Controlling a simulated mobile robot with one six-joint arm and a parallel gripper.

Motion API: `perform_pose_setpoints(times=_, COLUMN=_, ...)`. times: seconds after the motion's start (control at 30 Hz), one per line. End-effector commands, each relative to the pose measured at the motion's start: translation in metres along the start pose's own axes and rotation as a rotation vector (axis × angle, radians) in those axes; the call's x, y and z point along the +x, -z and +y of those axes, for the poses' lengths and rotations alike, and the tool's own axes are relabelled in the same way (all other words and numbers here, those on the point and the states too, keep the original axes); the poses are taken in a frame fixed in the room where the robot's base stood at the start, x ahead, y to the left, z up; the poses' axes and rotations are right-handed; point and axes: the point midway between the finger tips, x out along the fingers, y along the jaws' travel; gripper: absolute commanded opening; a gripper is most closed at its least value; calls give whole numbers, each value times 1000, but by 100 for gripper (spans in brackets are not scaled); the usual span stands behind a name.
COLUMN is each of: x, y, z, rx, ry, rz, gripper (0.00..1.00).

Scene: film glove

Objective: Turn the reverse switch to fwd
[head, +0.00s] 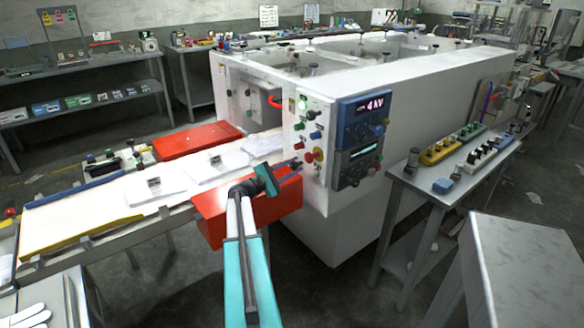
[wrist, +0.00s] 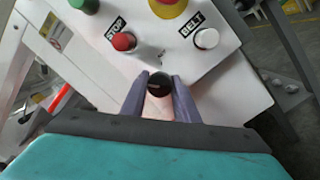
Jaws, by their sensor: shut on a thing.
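In the wrist view my gripper (wrist: 160,92) has its two grey fingers on either side of a dark round knob (wrist: 159,84) on the white control panel (wrist: 225,70). The knob is held between the fingertips, and I cannot read a label or pointer on it. In the head view my gripper (head: 294,164) reaches the lower left part of the panel (head: 314,108). The fingertips are small there and the held knob cannot be made out.
A red button (wrist: 123,41) by a STOP label, a white knob (wrist: 206,38) by a BELT label and a green button (wrist: 85,5) sit close by. A red panel (head: 270,207) is below my gripper. A blue display unit (head: 362,118) is to the right.

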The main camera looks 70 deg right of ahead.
Motion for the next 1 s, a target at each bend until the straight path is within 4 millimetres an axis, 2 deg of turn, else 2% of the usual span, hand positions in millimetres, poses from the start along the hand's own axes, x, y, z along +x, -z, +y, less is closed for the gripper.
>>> perform_pose_setpoints(times=0.03, x=1, y=0, z=5, rx=-28, ry=-12, rz=6, gripper=5)
perform_pose_setpoints(times=0.3, x=1, y=0, z=6, rx=-127, ry=-22, rz=13, gripper=5)
perform_pose_setpoints(times=0.77, x=1, y=0, z=6, rx=-143, ry=-23, rz=14, gripper=5)
perform_pose_setpoints(times=0.8, x=1, y=0, z=6, rx=-142, ry=-23, rz=14, gripper=33)
perform_pose_setpoints(times=0.9, x=1, y=0, z=5, rx=-142, ry=-21, rz=14, gripper=46)
perform_pose_setpoints(times=1.0, x=1, y=0, z=4, rx=-142, ry=-19, rz=13, gripper=46)
